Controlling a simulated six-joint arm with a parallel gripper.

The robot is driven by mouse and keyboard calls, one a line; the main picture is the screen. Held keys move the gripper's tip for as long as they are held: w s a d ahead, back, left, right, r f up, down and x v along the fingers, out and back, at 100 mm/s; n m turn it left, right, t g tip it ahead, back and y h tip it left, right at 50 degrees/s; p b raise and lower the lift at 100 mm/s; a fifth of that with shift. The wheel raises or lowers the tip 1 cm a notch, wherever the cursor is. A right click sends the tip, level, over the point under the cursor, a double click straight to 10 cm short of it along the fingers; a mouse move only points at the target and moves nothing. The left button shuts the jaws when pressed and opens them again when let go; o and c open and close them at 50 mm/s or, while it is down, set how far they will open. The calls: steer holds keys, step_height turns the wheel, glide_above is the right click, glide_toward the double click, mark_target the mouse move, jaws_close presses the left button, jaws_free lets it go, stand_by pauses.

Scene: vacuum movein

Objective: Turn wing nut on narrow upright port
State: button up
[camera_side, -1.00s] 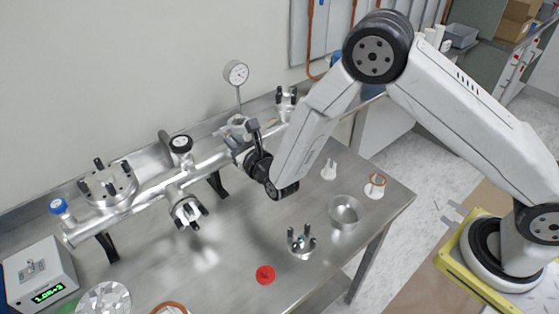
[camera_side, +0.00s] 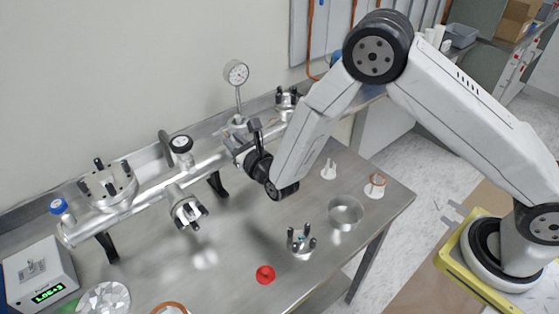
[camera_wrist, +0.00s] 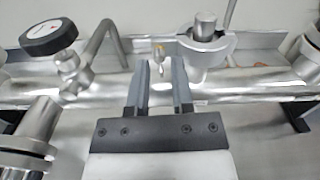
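The narrow upright port, ringed by a grey clamp (camera_wrist: 203,48), stands on the steel pipe at the upper middle right of the wrist view. A small brass-coloured piece that looks like the wing nut (camera_wrist: 158,50) is beside the clamp's left side. My gripper (camera_wrist: 159,65) is open, its two grey fingertips left and right of that piece with visible space between them. Whether either finger touches it I cannot tell. In the side view my gripper (camera_side: 240,145) is at the pipe just below the gauge stem; the arm and fingers hide the wing nut there.
A dial gauge (camera_side: 236,73) rises on a thin stem behind my gripper. A black-knobbed valve (camera_wrist: 50,37) stands to the left. On the bench are a metal bowl (camera_side: 345,213), a red disc (camera_side: 265,274) and a display box (camera_side: 40,275).

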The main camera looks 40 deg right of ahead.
steer(key=shift+s, duration=0.15)
steer(key=s, duration=0.7)
steer(key=shift+s, duration=0.25)
stand_by(0.3)
steer(key=s+d+r+n+g, duration=0.2)
steer(key=s+d+n+g, duration=0.5)
steer(key=n, duration=1)
steer(key=s+d+r+n+g, duration=0.1)
steer(key=s+d+n+g, duration=0.7)
steer(key=n, duration=1)
steer(key=s+d, duration=0.1)
steer(key=s, duration=0.3)
steer(key=shift+s+d+r, duration=0.15)
steer(key=shift+s+r, duration=0.05)
steer(key=shift+r, duration=0.2)
